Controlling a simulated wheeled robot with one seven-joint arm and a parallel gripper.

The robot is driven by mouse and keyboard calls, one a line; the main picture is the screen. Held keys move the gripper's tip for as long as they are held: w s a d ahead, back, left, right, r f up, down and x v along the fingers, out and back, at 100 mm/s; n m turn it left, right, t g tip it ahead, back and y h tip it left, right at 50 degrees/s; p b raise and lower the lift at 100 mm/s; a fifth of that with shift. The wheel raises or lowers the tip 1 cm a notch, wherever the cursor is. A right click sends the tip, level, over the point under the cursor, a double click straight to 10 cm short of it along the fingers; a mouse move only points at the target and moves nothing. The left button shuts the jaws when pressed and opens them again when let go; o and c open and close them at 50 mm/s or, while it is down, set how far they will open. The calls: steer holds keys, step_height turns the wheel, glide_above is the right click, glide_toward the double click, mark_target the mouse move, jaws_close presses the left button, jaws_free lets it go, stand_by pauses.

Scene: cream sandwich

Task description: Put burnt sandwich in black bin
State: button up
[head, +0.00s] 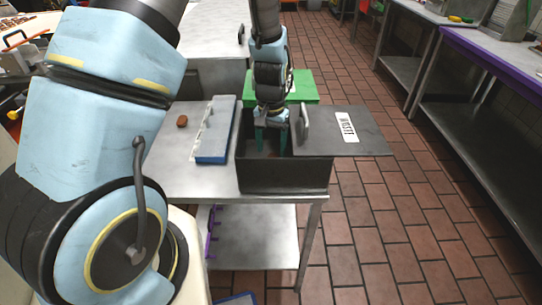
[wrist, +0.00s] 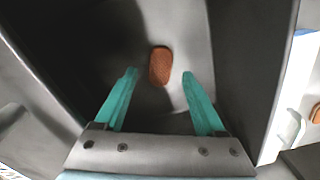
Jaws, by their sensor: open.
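The black bin (head: 285,177) stands at the front right of the steel table, and its inner walls fill much of the wrist view (wrist: 245,60). Its top is open on the left. My gripper (head: 271,145) points down into that opening. In the wrist view my gripper (wrist: 160,73) has its two teal fingers apart with nothing between them. A brown sandwich-like piece (wrist: 160,65) lies inside the bin, below and apart from the fingertips. A second brown piece (head: 182,121) lies on the table to the left. I cannot tell whether either looks burnt.
A grey lid (head: 372,146) with a white label and a handle sits over the bin's right side and juts past the table edge. A blue-and-grey box (head: 217,135) stands left of the bin. A green board (head: 302,88) is behind it. The tiled floor at right is clear.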

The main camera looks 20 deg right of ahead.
step_height(320, 180, up, 9)
steer(key=b, duration=0.2)
steer(key=shift+f, duration=0.15)
steer(key=s+a+r+n, duration=0.1)
steer(key=a+n, duration=0.1)
steer(key=a, duration=0.6)
steer(key=s+a+r+n+t, duration=0.1)
steer(key=a+r+n, duration=0.1)
steer(key=a, duration=0.7)
steer(key=s+a+r+n, duration=0.2)
steer(key=a, duration=0.6)
steer(key=shift+a+n+t, duration=0.25)
steer(key=shift+n+t, duration=0.05)
steer(key=shift+n, duration=0.1)
steer(key=shift+w+r, duration=0.1)
steer(key=shift+c, duration=0.2)
